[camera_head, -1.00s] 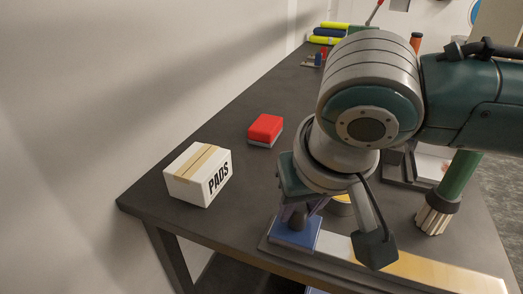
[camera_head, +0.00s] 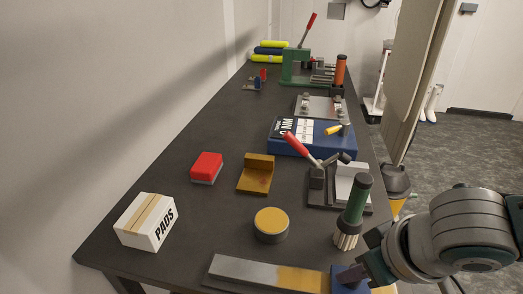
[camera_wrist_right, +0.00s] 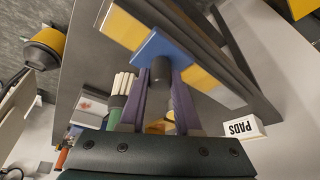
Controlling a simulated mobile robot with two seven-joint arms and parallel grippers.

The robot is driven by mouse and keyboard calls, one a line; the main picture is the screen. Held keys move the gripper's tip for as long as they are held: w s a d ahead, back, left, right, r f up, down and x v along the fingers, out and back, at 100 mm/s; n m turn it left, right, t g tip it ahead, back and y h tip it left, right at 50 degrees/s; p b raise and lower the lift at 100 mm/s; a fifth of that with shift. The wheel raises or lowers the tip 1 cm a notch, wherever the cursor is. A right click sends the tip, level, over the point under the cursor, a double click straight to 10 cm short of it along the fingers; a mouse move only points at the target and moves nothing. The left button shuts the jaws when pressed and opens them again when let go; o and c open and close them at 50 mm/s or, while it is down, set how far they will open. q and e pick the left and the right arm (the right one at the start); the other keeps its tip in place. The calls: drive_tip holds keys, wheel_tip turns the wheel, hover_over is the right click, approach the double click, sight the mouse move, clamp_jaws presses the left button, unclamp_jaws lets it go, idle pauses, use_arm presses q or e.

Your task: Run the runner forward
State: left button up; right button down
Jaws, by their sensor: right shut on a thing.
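The runner is a blue block (camera_head: 345,279) with a dark knob, on a flat metal rail (camera_head: 245,270) at the table's front edge. The rail is grey at the left and yellow beside the runner. In the wrist view, the blue runner (camera_wrist_right: 161,46) sits across the rail (camera_wrist_right: 197,78), its dark knob between my fingers. My right gripper (camera_wrist_right: 160,80) is shut on that knob. In the head view, my right gripper (camera_head: 372,268) is at the lower right, its fingertips partly hidden. My left gripper is not in view.
A PADS box (camera_head: 146,222), a red block (camera_head: 206,167) and a round yellow-topped tin (camera_head: 271,224) stand left of my arm. A green-handled brush (camera_head: 354,205) stands close behind the gripper. A red-levered clamp (camera_head: 318,177) is farther back.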

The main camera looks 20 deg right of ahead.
drive_tip(key=shift+s+d+r+p, duration=0.1)
drive_tip(key=shift+s+d+p, duration=0.1)
drive_tip(key=shift+s+d, duration=0.35)
drive_tip(key=shift+s+d+p, duration=0.15)
drive_tip(key=shift+s+d, duration=0.15)
drive_tip(key=shift+d, duration=0.35)
drive_tip(key=shift+s+d, duration=0.3)
drive_tip(key=shift+d, duration=0.25)
drive_tip(key=c, duration=0.6)
unclamp_jaws()
drive_tip(key=shift+s, duration=0.1)
drive_tip(key=p+v, duration=0.2)
drive_tip(key=v, duration=0.7)
drive_tip(key=shift+s+r, duration=0.2)
drive_tip(key=shift+r, duration=0.1)
